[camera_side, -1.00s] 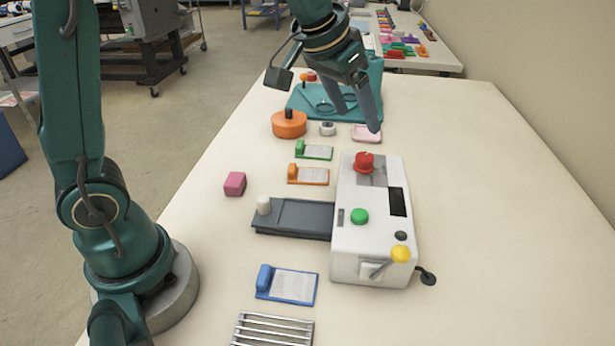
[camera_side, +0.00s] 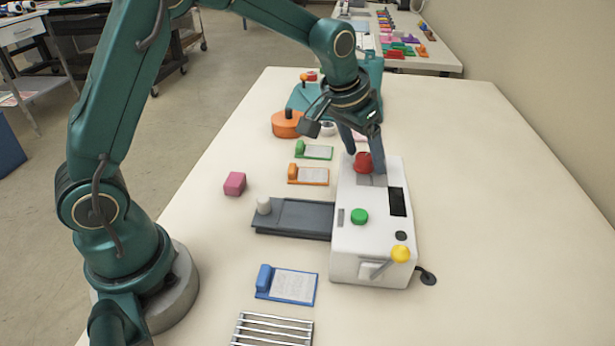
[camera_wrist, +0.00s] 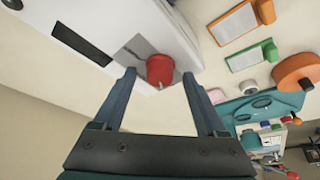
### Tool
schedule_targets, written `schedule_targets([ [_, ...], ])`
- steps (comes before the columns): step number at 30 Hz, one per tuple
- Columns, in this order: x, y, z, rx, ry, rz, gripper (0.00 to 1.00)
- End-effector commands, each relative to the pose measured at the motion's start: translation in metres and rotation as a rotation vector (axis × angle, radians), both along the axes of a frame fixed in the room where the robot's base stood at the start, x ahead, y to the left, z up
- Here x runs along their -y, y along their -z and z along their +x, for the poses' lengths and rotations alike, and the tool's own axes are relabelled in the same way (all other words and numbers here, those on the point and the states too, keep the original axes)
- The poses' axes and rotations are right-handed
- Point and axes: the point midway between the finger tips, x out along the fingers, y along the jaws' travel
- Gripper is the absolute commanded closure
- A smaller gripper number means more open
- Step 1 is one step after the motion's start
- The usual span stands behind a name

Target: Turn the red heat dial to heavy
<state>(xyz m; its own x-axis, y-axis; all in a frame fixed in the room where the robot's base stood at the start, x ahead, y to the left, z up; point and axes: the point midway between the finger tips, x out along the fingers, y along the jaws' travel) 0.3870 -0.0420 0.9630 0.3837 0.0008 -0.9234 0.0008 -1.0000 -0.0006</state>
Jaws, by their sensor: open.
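The red heat dial (camera_side: 363,162) sits on the far end of the white laminator (camera_side: 350,245). In the wrist view the red dial (camera_wrist: 160,70) shows a small pale pointer mark on its near edge; the scale lettering is too small to read. My gripper (camera_side: 364,160) is open, with its fingers around the dial in the side view. In the wrist view my gripper's fingertips (camera_wrist: 160,75) are to the left and right of the dial, with gaps on both sides. Whether the fingertips are down at dial height is hard to tell.
The laminator also has a green button (camera_side: 360,217) and a yellow-knobbed lever (camera_side: 400,254). A grey tray (camera_side: 290,216) adjoins its left side. Orange (camera_side: 308,175) and green (camera_side: 315,152) clipped cards, an orange round object (camera_side: 286,124) and a pink block (camera_side: 235,184) lie left. The table's right side is clear.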

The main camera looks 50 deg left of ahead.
Motion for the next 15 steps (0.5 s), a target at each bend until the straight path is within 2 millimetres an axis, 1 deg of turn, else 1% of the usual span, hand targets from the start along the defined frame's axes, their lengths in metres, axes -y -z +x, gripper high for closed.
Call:
schedule_targets([
  [1,0.0000,-0.0002,-0.0001,0.000,0.000,0.000,0.26],
  [2,0.0000,-0.0002,-0.0001,0.000,0.000,0.000,0.37],
  [3,0.0000,-0.0002,-0.0001,0.000,0.000,0.000,0.53],
  [5,0.0000,-0.0003,-0.0001,0.000,0.000,0.000,0.76],
  [6,0.0000,-0.0003,-0.0001,0.000,0.000,0.000,0.91],
  [7,0.0000,-0.0003,-0.0001,0.000,0.000,0.000,1.00],
  [15,-0.0004,-0.0005,-0.0002,0.000,0.018,0.000,1.00],
])
